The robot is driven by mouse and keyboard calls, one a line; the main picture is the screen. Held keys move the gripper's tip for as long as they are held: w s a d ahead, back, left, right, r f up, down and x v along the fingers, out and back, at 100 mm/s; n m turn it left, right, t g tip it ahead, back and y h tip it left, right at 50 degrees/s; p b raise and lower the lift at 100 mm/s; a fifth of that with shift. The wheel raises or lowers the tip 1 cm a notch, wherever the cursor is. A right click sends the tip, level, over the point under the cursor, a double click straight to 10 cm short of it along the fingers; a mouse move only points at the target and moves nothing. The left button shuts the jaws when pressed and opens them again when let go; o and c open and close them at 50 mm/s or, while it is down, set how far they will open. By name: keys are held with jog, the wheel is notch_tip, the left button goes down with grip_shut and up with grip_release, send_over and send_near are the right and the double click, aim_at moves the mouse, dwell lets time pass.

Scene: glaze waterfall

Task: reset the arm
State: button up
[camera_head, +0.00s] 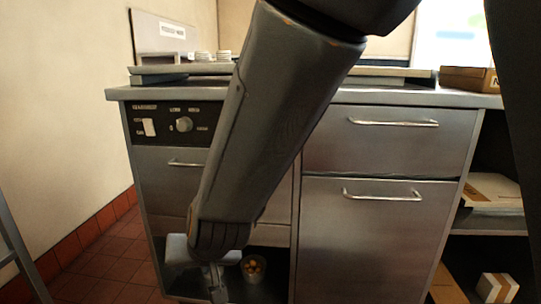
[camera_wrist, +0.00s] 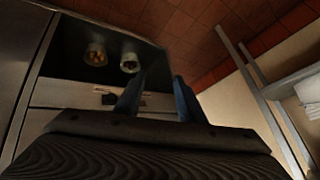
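My arm hangs down across the camera_head view, in front of the steel cabinet (camera_head: 375,235). My gripper (camera_head: 217,291) is low at the bottom of that view, by the cabinet's open lower bay, and its tips are not clear there. In the camera_wrist view my gripper (camera_wrist: 157,84) shows two blue fingers standing apart, with nothing seen held between them.
A cup with yellowish pieces (camera_head: 254,268) stands in the open bay, close right of my gripper. A second pale cup (camera_wrist: 130,63) shows beside it in the camera_wrist view. The counter (camera_head: 400,96) overhangs above. Red tiled floor (camera_head: 105,262) lies free at left.

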jog(key=s+d+r+n+g+h, duration=0.1)
jog(key=s+d+r+n+g, duration=0.15)
jog(key=s+d, duration=0.55)
jog(key=s+d+r+n+g+h, duration=0.1)
jog(key=s+d+r+g+h, duration=0.15)
jog(key=s+d, duration=0.55)
jog(key=d+r+m+p, duration=0.3)
jog(key=d+r+p, duration=0.7)
jog(key=r+p, duration=0.3)
jog(key=s+d+r+m+h+p, duration=0.1)
jog(key=d+r+m+p, duration=0.2)
jog(key=d+r+p, duration=0.7)
notch_tip(320, 180, up, 4)
jog(key=p, duration=1)
jog(key=shift+f+g+p, duration=0.2)
jog(key=shift+g+p, duration=0.1)
